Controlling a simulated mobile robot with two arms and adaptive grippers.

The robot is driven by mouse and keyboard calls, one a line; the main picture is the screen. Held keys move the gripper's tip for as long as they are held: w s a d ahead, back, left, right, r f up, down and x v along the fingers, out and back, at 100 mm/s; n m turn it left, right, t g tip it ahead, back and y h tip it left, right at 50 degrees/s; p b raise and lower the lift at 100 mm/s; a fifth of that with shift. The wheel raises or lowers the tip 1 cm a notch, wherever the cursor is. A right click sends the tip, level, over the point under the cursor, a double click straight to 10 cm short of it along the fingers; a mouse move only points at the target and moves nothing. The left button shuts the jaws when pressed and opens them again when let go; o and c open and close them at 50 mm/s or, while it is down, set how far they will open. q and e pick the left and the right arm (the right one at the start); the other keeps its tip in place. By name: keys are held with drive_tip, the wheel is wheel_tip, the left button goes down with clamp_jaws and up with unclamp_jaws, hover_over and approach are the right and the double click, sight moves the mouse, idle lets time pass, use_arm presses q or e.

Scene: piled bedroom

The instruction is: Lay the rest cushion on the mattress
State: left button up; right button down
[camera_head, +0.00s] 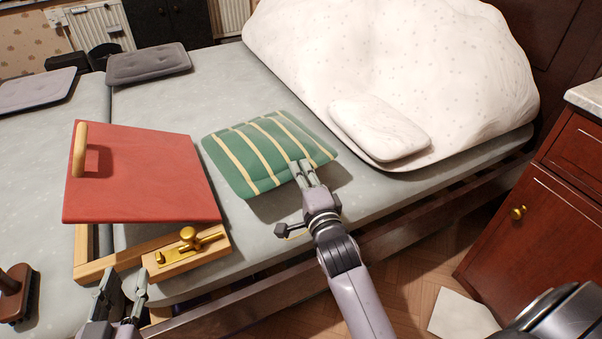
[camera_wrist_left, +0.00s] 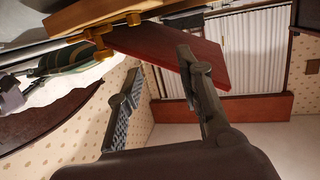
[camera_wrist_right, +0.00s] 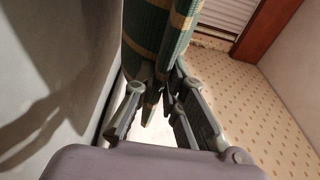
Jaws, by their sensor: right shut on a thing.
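The green cushion with cream stripes (camera_head: 262,150) is over the grey mattress (camera_head: 350,205) in the head view, with a shadow under its near edge. My right gripper (camera_head: 303,172) is shut on the cushion's near right edge. The right wrist view shows the pinched cushion edge (camera_wrist_right: 160,45) between the fingers (camera_wrist_right: 158,95), beside the grey mattress surface (camera_wrist_right: 45,70). I cannot tell whether the cushion's far side touches the mattress. My left gripper (camera_head: 126,283) is open and empty by the mattress's near edge, with its fingers apart in the left wrist view (camera_wrist_left: 158,75).
A large white bedding heap (camera_head: 400,60) with a small white pillow (camera_head: 380,130) lies behind right. Grey cushions (camera_head: 148,64) lie far left. A red-brown cabinet (camera_head: 545,200) stands right.

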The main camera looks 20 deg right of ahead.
drive_tip(key=shift+f, duration=0.25)
drive_tip(key=shift+f+b, duration=0.25)
drive_tip(key=shift+b, duration=0.3)
drive_tip(key=shift+f+b, duration=0.3)
drive_tip(key=shift+b, duration=0.05)
use_arm(q)
wheel_tip(320, 180, up, 11)
drive_tip(key=d+t+h, duration=0.1)
drive_tip(key=t+h, duration=0.1)
drive_tip(key=t, duration=0.4)
drive_tip(key=shift+s+d+f+t, duration=0.2)
drive_tip(key=shift+s+t, duration=0.1)
drive_tip(key=shift+s, duration=0.1)
use_arm(e)
drive_tip(key=shift+f, duration=0.15)
